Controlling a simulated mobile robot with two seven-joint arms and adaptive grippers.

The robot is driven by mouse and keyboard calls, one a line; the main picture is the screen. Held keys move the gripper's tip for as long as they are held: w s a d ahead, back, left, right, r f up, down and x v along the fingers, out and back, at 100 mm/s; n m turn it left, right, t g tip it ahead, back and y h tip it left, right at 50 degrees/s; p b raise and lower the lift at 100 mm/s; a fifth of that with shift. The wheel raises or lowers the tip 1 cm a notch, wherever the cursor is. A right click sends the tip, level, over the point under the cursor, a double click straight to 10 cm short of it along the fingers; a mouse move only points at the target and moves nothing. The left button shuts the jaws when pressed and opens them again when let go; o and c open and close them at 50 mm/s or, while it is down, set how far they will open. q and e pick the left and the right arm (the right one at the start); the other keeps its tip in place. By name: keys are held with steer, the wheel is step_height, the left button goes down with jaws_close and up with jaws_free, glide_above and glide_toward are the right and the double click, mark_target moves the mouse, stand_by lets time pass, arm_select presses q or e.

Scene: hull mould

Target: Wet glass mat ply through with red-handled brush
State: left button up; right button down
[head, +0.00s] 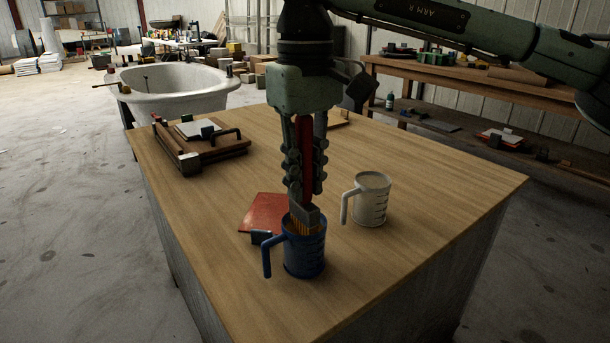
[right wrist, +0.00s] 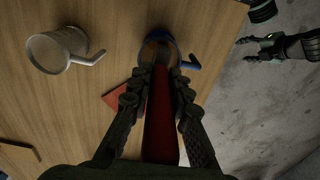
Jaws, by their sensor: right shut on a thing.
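My right gripper (head: 304,190) points straight down, shut on the red handle (head: 303,150) of the brush. The brush's bristles (head: 302,222) are down inside a blue mug (head: 306,256) at the near part of the table. The red handle (right wrist: 161,115) also runs between the fingers in the right wrist view, above the blue mug (right wrist: 175,48). The white hull-like mould (head: 175,105) stands behind the table at the left. I cannot make out a glass mat ply in it. My left gripper (right wrist: 262,48) shows at the upper right of the wrist view, fingers apart and empty.
A white jug (head: 373,198) stands right of the blue mug. The table's right side (head: 440,190) is clear.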

mark_target(305, 203)
steer(key=shift+r, duration=0.1)
step_height(305, 203, up, 7)
steer(key=p, duration=0.5)
steer(key=shift+p, duration=0.3)
stand_by(0.4)
step_height(305, 203, up, 3)
steer(key=shift+f+p, duration=0.1)
steer(key=shift+p, duration=1.05)
steer(key=shift+f, duration=0.1)
